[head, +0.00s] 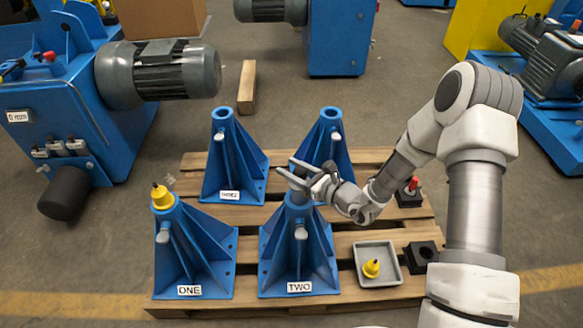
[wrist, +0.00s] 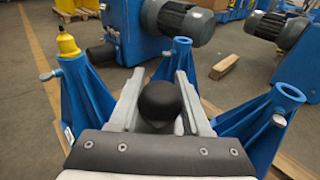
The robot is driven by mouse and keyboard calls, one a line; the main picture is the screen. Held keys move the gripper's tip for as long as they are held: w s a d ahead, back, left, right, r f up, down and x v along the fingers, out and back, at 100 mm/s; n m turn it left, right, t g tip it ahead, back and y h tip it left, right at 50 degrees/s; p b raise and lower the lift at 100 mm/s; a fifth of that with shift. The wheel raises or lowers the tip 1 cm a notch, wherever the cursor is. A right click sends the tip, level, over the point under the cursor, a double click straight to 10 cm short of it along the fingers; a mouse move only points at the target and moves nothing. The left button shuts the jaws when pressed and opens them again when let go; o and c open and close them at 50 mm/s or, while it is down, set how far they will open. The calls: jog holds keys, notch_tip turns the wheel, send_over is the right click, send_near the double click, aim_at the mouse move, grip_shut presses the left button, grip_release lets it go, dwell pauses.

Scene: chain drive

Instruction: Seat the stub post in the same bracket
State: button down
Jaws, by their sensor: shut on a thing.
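My gripper (head: 302,173) is above the bracket labelled TWO (head: 300,258). It is shut on a post with a dark rounded top, seen between the fingers in the wrist view (wrist: 160,101); I take it to be the stub post. In the head view a short grey length of it (head: 297,197) shows at the mouth of bracket TWO, below the fingers. It looks roughly upright and in line with the socket. How deep it sits I cannot tell. Bracket ONE (head: 192,255) holds a yellow-topped piece (head: 162,196), also in the wrist view (wrist: 67,43).
Two more blue brackets stand behind, one labelled (head: 228,165) and one at right (head: 330,140); both sockets look open. A grey tray (head: 384,281) holds a yellow piece (head: 371,268). Black blocks (head: 421,254) (head: 408,196) lie on the pallet at right.

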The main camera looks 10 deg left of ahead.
aim_at(292, 185)
jog(key=shift+f+b, duration=1.4)
jog(key=shift+f, duration=1.7)
jog(key=shift+c, duration=2)
grip_release()
jog(key=shift+o, duration=0.6)
jog(key=shift+d+f, duration=0.1)
jog(key=shift+f, duration=0.15)
jog(key=p+v, duration=0.5)
jog(key=v, duration=1.2)
jog(key=shift+s+r, duration=0.1)
jog(key=shift+r, duration=0.15)
